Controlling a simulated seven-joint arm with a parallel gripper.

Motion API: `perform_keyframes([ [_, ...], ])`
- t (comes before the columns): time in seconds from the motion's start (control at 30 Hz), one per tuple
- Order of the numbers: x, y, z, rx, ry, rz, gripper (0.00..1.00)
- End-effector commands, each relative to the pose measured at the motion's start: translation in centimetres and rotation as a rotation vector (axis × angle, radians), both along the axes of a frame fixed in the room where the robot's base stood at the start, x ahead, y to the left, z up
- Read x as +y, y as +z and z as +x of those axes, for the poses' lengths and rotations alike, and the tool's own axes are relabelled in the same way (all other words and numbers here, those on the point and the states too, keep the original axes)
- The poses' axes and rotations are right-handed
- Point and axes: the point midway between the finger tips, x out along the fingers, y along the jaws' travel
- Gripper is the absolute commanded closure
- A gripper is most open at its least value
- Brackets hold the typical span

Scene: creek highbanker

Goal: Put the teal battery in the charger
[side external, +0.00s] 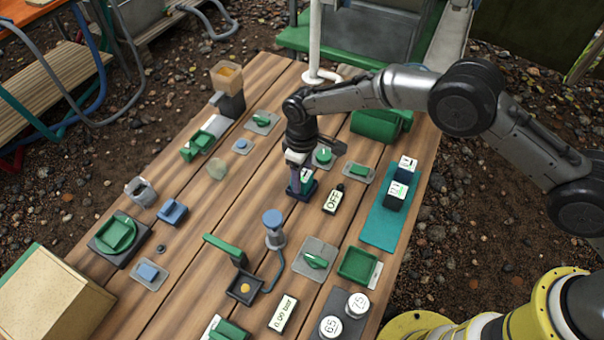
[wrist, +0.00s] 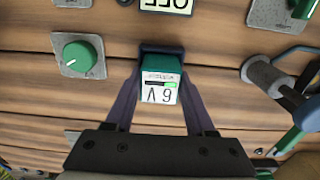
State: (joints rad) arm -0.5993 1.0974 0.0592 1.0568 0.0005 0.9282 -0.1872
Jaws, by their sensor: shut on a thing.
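The fingers hide much of the battery in the side view.
A display reading "OFF" (side external: 333,199) lies just right of the holder. A green knob (side external: 323,155) stands close behind, and a blue-topped post (side external: 273,220) in front. Two dark white-topped blocks (side external: 397,190) stand on a teal mat (side external: 380,230) at right.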

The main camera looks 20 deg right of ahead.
Motion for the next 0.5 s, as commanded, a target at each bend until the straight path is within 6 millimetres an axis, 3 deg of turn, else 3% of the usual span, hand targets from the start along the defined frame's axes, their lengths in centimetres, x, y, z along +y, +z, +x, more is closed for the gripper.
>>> perform_keyframes([
  [0.4,0.05,-0.24,0.08,-0.001,0.000,0.001,1.00],
  [0.43,0.05,-0.24,0.08,-0.001,0.000,0.001,0.42],
  [0.5,0.05,-0.25,0.08,-0.001,0.000,0.001,0.29],
])
